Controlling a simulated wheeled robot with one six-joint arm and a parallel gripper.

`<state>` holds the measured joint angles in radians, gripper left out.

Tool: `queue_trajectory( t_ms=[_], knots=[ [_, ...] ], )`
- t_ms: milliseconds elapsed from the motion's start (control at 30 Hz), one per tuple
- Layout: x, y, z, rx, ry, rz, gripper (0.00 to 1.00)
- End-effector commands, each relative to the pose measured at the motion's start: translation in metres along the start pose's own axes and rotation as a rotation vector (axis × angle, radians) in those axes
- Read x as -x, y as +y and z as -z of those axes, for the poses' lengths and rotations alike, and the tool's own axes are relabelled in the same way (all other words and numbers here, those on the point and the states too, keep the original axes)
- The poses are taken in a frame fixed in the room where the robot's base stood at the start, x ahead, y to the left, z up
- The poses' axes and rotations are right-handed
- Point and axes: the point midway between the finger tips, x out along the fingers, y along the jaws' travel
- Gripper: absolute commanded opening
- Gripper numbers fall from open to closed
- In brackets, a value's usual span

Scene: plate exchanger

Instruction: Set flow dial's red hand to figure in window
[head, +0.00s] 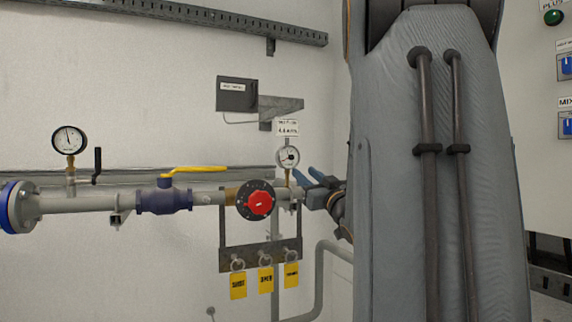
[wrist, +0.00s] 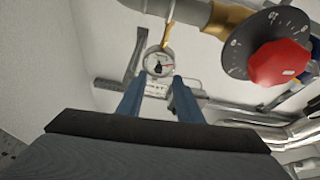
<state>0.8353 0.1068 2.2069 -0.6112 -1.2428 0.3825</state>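The flow dial (head: 287,157) is a small round white gauge on the pipe; its hands are too small to read surely in the head view. In the wrist view the fingers (wrist: 159,82) point towards the dial.
A red knob on a black scale (head: 259,202) stands close left of the dial. A yellow-handled valve (head: 165,195) and another gauge (head: 69,140) are farther left. Yellow tags (head: 265,279) hang below. A grey bracket (head: 281,107) and a dark box (head: 237,94) are above.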

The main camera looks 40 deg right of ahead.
Motion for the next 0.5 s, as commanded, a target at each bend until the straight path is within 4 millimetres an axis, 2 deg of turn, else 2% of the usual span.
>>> queue_trajectory(
  t_ms=[167, 500],
  knots=[
    [-0.008, 0.004, 0.011, 0.004, 0.033, 0.013, 0.33],
    [-0.059, 0.001, 0.013, 0.004, 0.032, 0.016, 0.33]
  ],
)
